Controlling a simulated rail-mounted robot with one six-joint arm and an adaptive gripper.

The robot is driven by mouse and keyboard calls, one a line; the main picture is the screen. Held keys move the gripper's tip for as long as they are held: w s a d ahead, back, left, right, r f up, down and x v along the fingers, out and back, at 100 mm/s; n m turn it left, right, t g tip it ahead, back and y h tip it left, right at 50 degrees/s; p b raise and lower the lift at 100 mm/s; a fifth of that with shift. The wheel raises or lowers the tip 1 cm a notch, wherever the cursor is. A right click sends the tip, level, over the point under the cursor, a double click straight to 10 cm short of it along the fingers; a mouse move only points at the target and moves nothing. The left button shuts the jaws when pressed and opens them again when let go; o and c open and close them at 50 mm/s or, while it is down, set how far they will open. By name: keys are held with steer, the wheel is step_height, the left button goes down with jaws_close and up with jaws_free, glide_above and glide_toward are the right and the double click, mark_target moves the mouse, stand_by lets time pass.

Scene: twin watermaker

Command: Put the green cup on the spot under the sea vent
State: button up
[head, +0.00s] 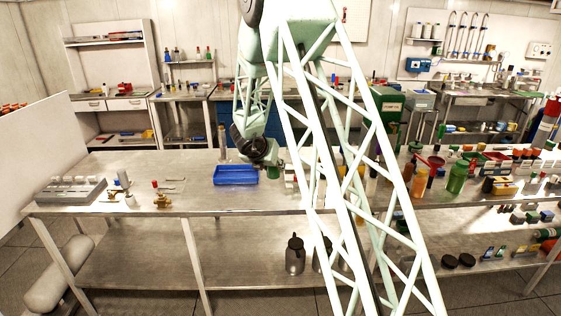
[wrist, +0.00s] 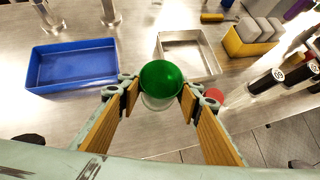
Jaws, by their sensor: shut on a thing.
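The green cup (wrist: 160,78) shows in the wrist view as a round green top with a pale, see-through lower edge. My gripper (wrist: 160,95) is shut on it, with one finger on each side. In the head view my gripper (head: 268,158) is over the bench just right of the blue tray (head: 236,176), partly hidden by my own arm. The cup appears held above the bench; its base is hidden. Two upright metal pipes (wrist: 108,12) stand at the wrist view's top left. I cannot tell which thing is the sea vent, nor see a marked spot under it.
The blue tray (wrist: 75,68) lies empty to the left of the cup in the wrist view. A shallow metal tray (wrist: 188,52) is just beyond it. A yellow holder with grey blocks (wrist: 250,38) and black-capped tubes (wrist: 290,75) are at right. Bare bench shows left of the blue tray.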

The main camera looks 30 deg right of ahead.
steer(key=s+a+f+n+y, duration=0.1)
steer(key=s+a+n, duration=0.1)
steer(key=s+a, duration=0.3)
steer(key=s+a+f+n+t+y, duration=0.1)
steer(key=s+a, duration=0.4)
steer(key=a, duration=0.8)
steer(key=s+a+f+n+t+y, duration=0.1)
steer(key=s+a, duration=0.4)
steer(key=a, duration=0.5)
step_height(320, 180, down, 2)
steer(key=shift+n+y, duration=0.5)
steer(key=shift+n, duration=0.4)
steer(key=shift+a, duration=0.1)
